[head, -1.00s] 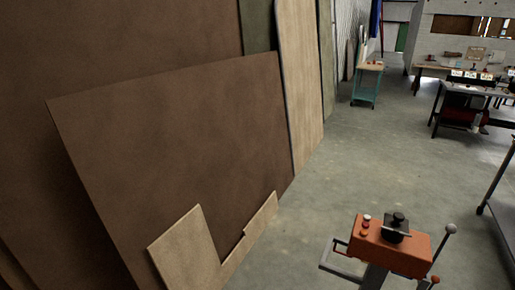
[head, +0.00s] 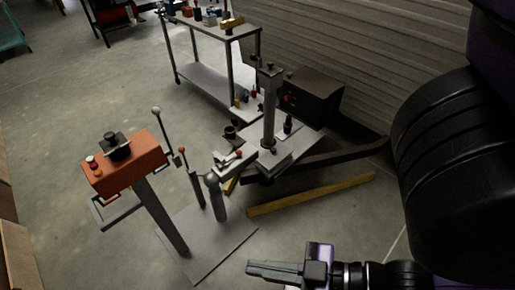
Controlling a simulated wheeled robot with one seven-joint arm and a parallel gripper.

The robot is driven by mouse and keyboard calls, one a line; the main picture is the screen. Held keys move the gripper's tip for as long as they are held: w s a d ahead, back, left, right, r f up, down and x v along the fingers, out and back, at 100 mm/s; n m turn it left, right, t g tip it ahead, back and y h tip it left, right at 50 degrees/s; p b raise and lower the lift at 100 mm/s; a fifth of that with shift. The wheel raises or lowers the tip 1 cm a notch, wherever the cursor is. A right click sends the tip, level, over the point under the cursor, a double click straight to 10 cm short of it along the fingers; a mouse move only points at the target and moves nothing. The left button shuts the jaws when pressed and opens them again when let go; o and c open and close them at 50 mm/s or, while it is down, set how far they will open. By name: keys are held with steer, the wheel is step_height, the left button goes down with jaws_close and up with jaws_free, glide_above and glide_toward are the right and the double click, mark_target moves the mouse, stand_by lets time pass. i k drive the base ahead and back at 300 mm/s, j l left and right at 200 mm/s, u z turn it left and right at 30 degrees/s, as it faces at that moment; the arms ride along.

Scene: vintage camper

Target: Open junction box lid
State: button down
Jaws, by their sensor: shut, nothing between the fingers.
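No box in view is clearly a junction box with a lid. The nearest box-like thing is an orange box (head: 124,165) on a grey post at the left, with a black knob and small buttons on top. A dark box (head: 309,95) with a red spot on its side stands farther back near the slatted wall. My gripper (head: 252,269) is at the bottom of the head view, pointing left. Its fingers are shut with nothing held, apart from both boxes.
A grey two-level cart (head: 216,78) with small items stands at the back. A grey upright stand (head: 268,110) and a yellow bar (head: 312,194) are in the middle. A base plate (head: 205,244) lies under the orange box's post. Open floor (head: 60,115) is at the left.

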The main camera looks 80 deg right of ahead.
mark_target(271, 159)
steer(key=z, duration=1.75)
